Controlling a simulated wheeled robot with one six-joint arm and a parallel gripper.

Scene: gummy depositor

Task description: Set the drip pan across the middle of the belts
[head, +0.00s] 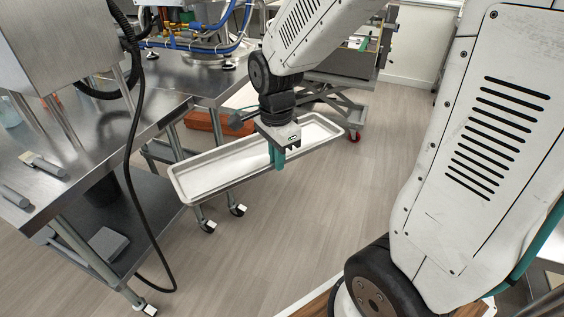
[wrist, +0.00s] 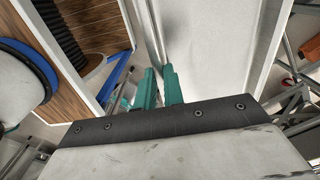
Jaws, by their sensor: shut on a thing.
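The drip pan (head: 222,170) is a long, shallow, pale metal tray with a raised rim. My gripper (head: 279,160) is shut on its near long rim, right of the middle, and holds it in the air above the floor. The pan looks roughly level. In the wrist view the teal fingers (wrist: 160,86) pinch the rim, and the pan's pale surface (wrist: 212,50) fills the upper middle. The pan's far side is partly hidden behind my wrist. I cannot make out the belts in either view.
A steel table (head: 120,150) with a lower shelf stands at left, close to the pan's left end. A black cable (head: 133,170) hangs in front of it. A wheeled cart (head: 345,85) stands behind. An orange-brown object (head: 205,121) lies behind the pan. The middle floor (head: 280,230) is clear.

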